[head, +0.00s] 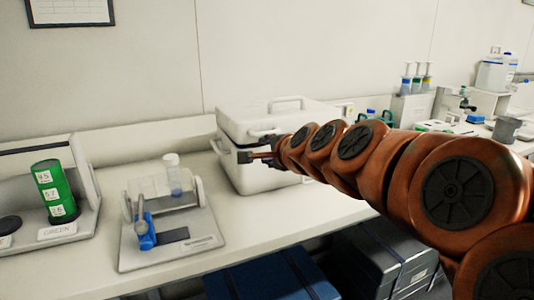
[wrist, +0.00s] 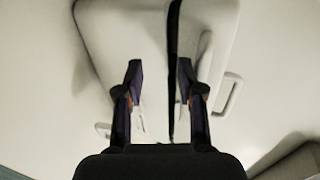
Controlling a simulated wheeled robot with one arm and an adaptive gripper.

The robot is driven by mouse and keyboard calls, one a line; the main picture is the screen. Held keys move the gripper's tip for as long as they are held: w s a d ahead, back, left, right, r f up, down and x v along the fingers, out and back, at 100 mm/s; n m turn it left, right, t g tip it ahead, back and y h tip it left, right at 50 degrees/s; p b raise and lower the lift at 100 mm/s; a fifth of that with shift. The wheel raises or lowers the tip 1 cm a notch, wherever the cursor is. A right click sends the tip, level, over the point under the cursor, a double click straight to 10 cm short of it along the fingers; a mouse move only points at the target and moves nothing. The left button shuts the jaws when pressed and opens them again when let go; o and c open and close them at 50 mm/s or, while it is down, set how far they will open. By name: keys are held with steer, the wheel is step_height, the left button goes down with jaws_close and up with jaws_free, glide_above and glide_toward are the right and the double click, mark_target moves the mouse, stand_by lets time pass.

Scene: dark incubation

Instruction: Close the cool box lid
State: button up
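The white cool box (head: 262,178) stands on the bench against the wall. Its lid (head: 262,119), with a handle on top, lies over the body and looks nearly level. In the wrist view a dark gap runs between the lid (wrist: 208,30) and the body (wrist: 125,40), so the lid looks slightly ajar. My gripper (head: 246,157) is at the box's near side, just below the lid edge. In the wrist view its two fingers (wrist: 159,72) are apart with nothing held between them. I cannot tell whether they touch the box. My arm hides the box's right front.
A device with a clear bottle and blue clamp (head: 172,225) stands left of the box. A green cylinder (head: 55,190) is on a rack farther left. Pipettes (head: 416,80) and other labware crowd the right.

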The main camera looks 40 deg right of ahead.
steer(key=shift+r, duration=0.2)
step_height(320, 180, up, 10)
stand_by(0.6)
steer(key=shift+f, duration=0.1)
steer(key=shift+s+d, duration=0.1)
steer(key=shift+s, duration=0.05)
stand_by(0.3)
